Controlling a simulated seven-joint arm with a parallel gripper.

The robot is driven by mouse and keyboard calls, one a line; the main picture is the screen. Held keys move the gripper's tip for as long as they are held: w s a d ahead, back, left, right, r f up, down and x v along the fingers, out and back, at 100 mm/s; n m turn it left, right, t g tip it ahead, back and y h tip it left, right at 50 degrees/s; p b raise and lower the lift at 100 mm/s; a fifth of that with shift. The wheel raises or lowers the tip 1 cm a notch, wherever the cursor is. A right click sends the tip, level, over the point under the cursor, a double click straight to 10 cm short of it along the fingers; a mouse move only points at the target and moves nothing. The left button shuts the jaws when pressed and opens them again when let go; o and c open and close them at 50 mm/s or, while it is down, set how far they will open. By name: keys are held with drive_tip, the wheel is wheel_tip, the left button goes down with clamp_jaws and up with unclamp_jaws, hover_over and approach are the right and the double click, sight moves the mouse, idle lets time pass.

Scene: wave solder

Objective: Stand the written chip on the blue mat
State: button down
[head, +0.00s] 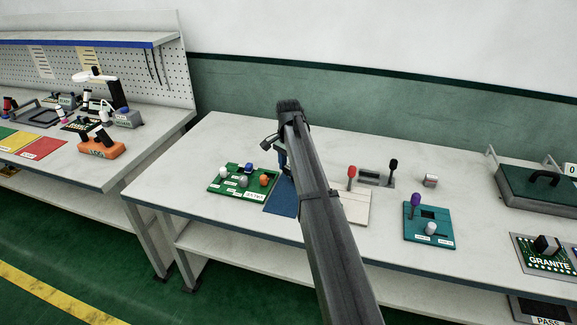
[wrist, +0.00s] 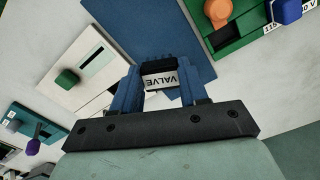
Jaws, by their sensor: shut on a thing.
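The blue mat (head: 283,200) lies flat on the middle table, between a green board and a white panel. It also shows at the top of the wrist view (wrist: 150,30). My gripper (wrist: 160,82) has blue fingers shut on a small block, the chip (wrist: 160,80), whose white face reads "VALVE" upside down in the wrist view. The chip overlaps the mat in the wrist view; I cannot tell whether it touches it. In the head view my arm hides the chip and most of my gripper (head: 282,160).
The green board (head: 228,190) with several coloured knobs is left of the mat. The white panel (head: 355,208) with a red-topped lever is right of it. A teal board (head: 430,238), a small block (head: 430,181) and a green-topped case (head: 540,190) stand farther right.

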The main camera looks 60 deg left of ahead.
sight(288, 176)
drive_tip(key=shift+f, duration=0.1)
drive_tip(key=shift+f, duration=2.9)
drive_tip(key=shift+f, duration=0.5)
drive_tip(key=c, duration=0.5)
unclamp_jaws()
drive_tip(key=shift+r, duration=0.1)
wheel_tip(288, 176, up, 14)
drive_tip(key=shift+f, duration=0.2)
